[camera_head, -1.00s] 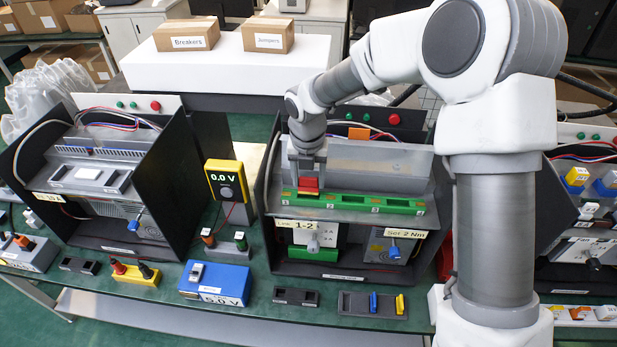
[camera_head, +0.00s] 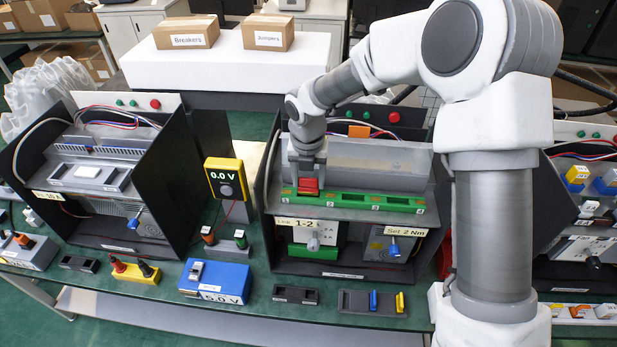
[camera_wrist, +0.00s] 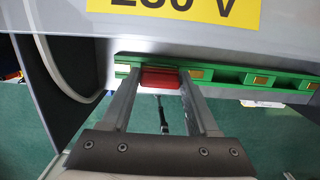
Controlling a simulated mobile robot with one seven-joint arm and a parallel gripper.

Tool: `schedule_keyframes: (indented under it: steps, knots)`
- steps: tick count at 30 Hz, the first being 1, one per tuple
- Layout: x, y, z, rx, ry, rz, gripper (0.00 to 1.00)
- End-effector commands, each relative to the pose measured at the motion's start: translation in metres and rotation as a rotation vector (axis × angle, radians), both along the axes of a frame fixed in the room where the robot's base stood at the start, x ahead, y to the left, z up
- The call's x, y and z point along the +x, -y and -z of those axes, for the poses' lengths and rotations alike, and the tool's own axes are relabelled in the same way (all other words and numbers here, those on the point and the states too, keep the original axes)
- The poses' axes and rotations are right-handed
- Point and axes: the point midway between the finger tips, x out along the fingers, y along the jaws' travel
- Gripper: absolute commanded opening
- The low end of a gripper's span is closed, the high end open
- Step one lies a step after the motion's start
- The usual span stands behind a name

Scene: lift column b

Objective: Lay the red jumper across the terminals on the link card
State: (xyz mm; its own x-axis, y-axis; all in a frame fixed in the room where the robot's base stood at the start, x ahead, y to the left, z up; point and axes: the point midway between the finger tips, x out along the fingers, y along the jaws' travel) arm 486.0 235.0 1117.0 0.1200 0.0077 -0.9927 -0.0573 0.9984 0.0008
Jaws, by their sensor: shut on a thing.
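The red jumper (camera_head: 308,186) is between the fingers of my gripper (camera_head: 307,178) at the left end of the green terminal strip (camera_head: 375,203). In the wrist view my gripper (camera_wrist: 160,82) is shut on the jumper (camera_wrist: 159,77). The link card (camera_head: 298,224) below the strip reads "Link 1-2".
A dark side wall (camera_head: 262,190) stands close to the left of my gripper. A grey cover (camera_head: 385,160) rises behind the strip, and a "230 V" label (camera_wrist: 175,8) shows on it in the wrist view. The right part of the strip is clear.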

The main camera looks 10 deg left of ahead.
Motion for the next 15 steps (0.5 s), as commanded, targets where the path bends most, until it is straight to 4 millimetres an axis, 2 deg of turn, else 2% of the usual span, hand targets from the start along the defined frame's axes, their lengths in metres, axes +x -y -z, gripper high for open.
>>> schedule_keyframes:
  steps: [15]
  knots:
    - [0.0, 0.0, 0.014, -0.001, 0.0, 0.0, 0.09]
